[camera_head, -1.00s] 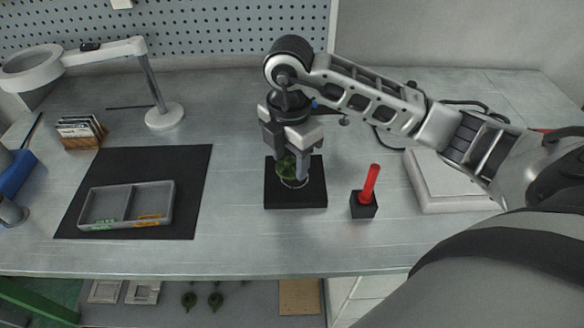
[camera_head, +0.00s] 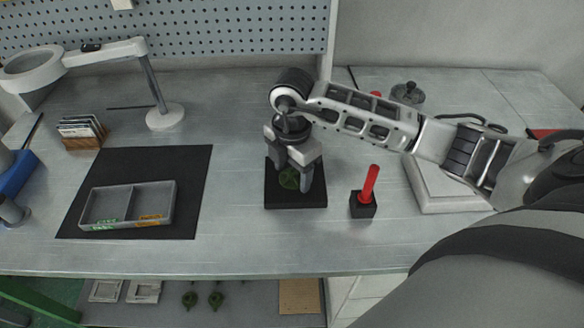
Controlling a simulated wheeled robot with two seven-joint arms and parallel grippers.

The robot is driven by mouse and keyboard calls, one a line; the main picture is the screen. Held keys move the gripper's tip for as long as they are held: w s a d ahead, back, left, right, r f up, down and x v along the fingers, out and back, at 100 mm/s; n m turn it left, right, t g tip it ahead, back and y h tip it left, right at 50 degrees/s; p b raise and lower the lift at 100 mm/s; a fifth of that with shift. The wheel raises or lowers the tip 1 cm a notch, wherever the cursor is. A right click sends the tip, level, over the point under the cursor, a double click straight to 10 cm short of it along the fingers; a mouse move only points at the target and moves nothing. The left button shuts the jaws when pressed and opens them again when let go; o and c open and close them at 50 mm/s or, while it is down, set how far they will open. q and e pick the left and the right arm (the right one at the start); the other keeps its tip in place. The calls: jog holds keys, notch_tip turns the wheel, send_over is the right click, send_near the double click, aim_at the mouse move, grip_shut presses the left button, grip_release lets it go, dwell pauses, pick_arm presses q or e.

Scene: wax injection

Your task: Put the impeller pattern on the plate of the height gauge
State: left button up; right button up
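The green impeller pattern (camera_head: 289,178) is between the fingers of my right gripper (camera_head: 292,179), low over the black square plate (camera_head: 312,200), which I take to be the height gauge's plate. The fingers stand on either side of the pattern. Whether they press on it or stand just clear, I cannot tell. Whether the pattern touches the plate is also unclear. The gripper and wrist hide the back of the plate and anything behind it. My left gripper is not in view.
A red-handled tool in a black block (camera_head: 363,206) stands just right of the plate. Further left are a grey divided tray (camera_head: 127,206) on a black mat (camera_head: 185,160) and a lamp (camera_head: 165,117). The bench between mat and plate is clear.

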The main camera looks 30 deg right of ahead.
aim_at(293, 173)
jog(key=shift+o, duration=0.2)
jog(key=shift+r, duration=0.2)
notch_tip(293, 173, up, 12)
dwell(0.3)
dwell(0.4)
jog(key=shift+s, duration=0.1)
